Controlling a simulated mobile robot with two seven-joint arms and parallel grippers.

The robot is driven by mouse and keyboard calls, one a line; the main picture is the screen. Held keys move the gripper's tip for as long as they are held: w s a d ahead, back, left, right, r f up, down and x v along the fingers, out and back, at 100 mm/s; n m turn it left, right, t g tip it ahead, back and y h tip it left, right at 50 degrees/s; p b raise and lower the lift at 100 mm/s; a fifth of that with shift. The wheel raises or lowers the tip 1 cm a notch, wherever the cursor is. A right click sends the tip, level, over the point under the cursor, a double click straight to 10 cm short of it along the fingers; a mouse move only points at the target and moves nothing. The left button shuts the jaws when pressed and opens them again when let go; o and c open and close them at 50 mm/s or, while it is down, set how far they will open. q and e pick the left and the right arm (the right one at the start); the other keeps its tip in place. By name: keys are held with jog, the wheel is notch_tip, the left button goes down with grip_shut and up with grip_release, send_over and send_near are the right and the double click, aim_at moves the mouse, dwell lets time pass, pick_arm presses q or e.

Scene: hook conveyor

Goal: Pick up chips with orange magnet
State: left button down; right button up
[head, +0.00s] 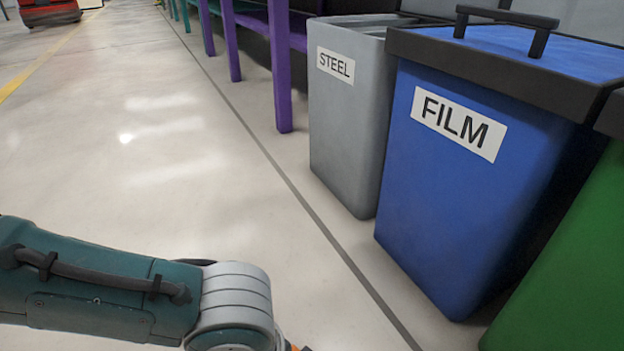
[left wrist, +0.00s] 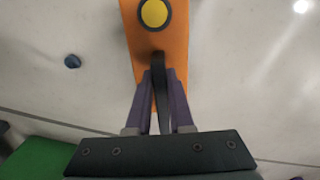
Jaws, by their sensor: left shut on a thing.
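The orange magnet (left wrist: 140,40) has a yellow round button on it and fills the top middle of the left wrist view. My left gripper (left wrist: 161,80) has purple fingers and is shut on the magnet's dark handle (left wrist: 161,95). The magnet hangs over the pale floor. A small dark blue piece (left wrist: 72,61) lies on the floor to the left of the magnet; I cannot tell if it is a chip. In the head view my left arm comes in at the lower left, with its gripper below the frame. My right gripper is not in view.
A grey bin marked STEEL (head: 345,125), a blue lidded bin marked FILM (head: 455,200) and a green bin (head: 570,265) stand along the right. Purple posts (head: 280,70) of a rack stand behind them. The floor (head: 150,150) at left is open.

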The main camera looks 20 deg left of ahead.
pick_arm(q)
jog(key=shift+a, duration=0.1)
dwell(0.7)
jog(key=shift+f, duration=0.1)
jog(key=shift+f, duration=0.2)
dwell(0.4)
jog(key=shift+r+p, duration=0.4)
jog(key=shift+p, duration=0.2)
notch_tip(320, 180, up, 2)
jog(key=shift+s+p, duration=0.1)
jog(key=shift+p, duration=0.95)
jog(key=shift+w+r+p, duration=0.2)
jog(key=shift+r+p, duration=1)
jog(key=shift+p, duration=0.05)
notch_tip(320, 180, up, 6)
jog(key=p, duration=0.6)
jog(key=shift+p, duration=0.35)
jog(key=shift+r, duration=0.1)
